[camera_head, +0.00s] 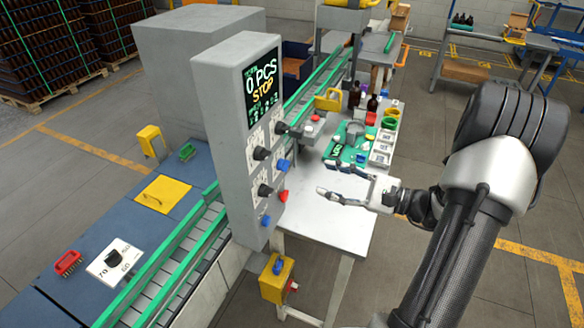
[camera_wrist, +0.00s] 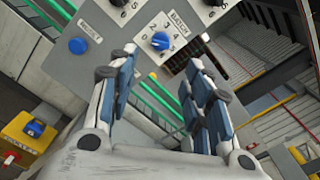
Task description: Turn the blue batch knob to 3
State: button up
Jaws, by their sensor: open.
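The blue batch knob (camera_wrist: 160,41) sits under a "BATCH" label on the grey control panel in the wrist view, with numbers around it. Which number it points to is too small to tell. In the head view it appears to be the upper blue knob (camera_head: 284,164) on the panel's face. My gripper (camera_head: 328,178) is open and empty, to the right of the panel and apart from it. In the wrist view its fingers (camera_wrist: 158,65) stand on either side below the knob, with a gap to it.
A blue reset knob (camera_wrist: 77,45) is left of the batch knob. Black knobs (camera_head: 261,153) and a red control (camera_head: 283,196) are close by on the panel. Its screen (camera_head: 264,85) reads "0 PCS STOP". A white table (camera_head: 325,220) lies below my gripper; a conveyor (camera_head: 200,245) runs behind.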

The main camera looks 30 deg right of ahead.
aim_at(284, 166)
jog(key=x, duration=1)
jog(key=shift+w+a, duration=0.25)
jog(key=shift+c, duration=0.5)
jog(key=c, duration=1)
